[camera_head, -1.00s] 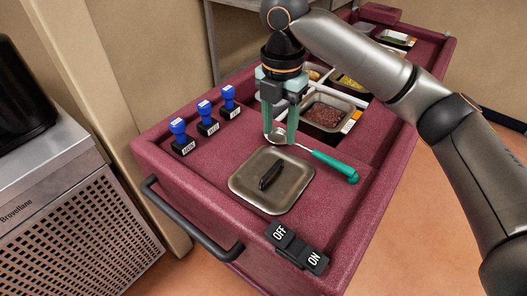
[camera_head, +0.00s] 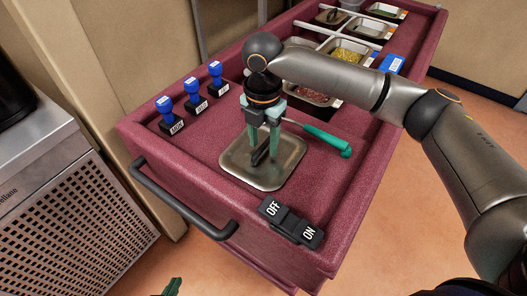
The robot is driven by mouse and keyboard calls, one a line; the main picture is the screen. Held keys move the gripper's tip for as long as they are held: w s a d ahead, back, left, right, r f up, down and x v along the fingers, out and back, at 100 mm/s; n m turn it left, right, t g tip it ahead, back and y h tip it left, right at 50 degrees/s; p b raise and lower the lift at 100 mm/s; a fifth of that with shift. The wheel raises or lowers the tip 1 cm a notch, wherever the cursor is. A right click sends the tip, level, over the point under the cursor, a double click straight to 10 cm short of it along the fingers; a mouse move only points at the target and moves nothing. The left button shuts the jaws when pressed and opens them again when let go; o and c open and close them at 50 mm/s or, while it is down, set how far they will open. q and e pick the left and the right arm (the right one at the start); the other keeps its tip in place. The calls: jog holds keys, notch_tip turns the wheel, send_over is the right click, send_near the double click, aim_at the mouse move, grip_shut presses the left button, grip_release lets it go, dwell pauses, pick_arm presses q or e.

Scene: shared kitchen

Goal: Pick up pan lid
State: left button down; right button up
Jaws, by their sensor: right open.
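The pan lid (camera_head: 267,180) is a square metal lid with rounded corners. It lies flat on the maroon cart top, and its dark bar handle (camera_head: 258,156) stands at its middle. My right gripper (camera_head: 264,159) is directly over the lid, pointing down. Its green fingers are apart, close to the handle and partly covering it. I cannot tell whether they touch it. A green tip of my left gripper (camera_head: 173,287) shows at the bottom edge; the rest is out of view.
A green-handled utensil (camera_head: 328,140) lies just behind the lid. Several blue-topped stamps, including one at the front (camera_head: 170,116), stand to the left. A black OFF/ON switch (camera_head: 291,225) is in front. Food pans (camera_head: 347,52) sit in the cart's far part.

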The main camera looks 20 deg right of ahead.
jog(key=shift+f, duration=0.25)
grip_shut()
dwell(0.6)
